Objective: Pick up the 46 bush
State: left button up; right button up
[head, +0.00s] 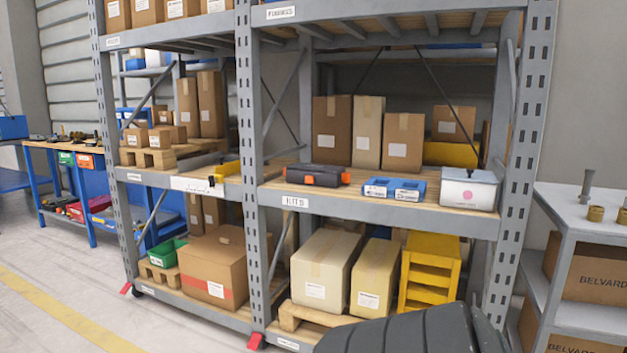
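Two brass-coloured ring-like parts stand on the top of a grey shelf unit at the right edge: a left one (596,213) and a right one (622,215), partly cut off by the frame. They look like bushes, but no number can be read on them, so I cannot tell which is the 46 bush. A grey pin-like part (586,185) stands upright behind them. Neither of my grippers is in view.
A grey rack (375,213) fills the middle, holding cartons, a black case (313,175), blue bins (394,189) and a white box (468,188). A blue workbench (85,190) stands at left. Free floor (60,310) lies at lower left.

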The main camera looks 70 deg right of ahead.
aim_at(596, 213)
jog(key=z, duration=0.45)
jog(key=k+l+z, duration=0.1)
jog(key=z, duration=0.3)
jog(key=k+l+z, duration=0.1)
jog(key=z, duration=0.8)
jog(key=l+z, duration=0.4)
jog(key=k+l+z, duration=0.1)
jog(key=z, duration=0.35)
jog(key=l+z, duration=0.4)
jog(key=i+l+z, duration=0.1)
jog(key=l, duration=0.6)
jog(key=i+l+z, duration=0.15)
jog(key=l, duration=0.2)
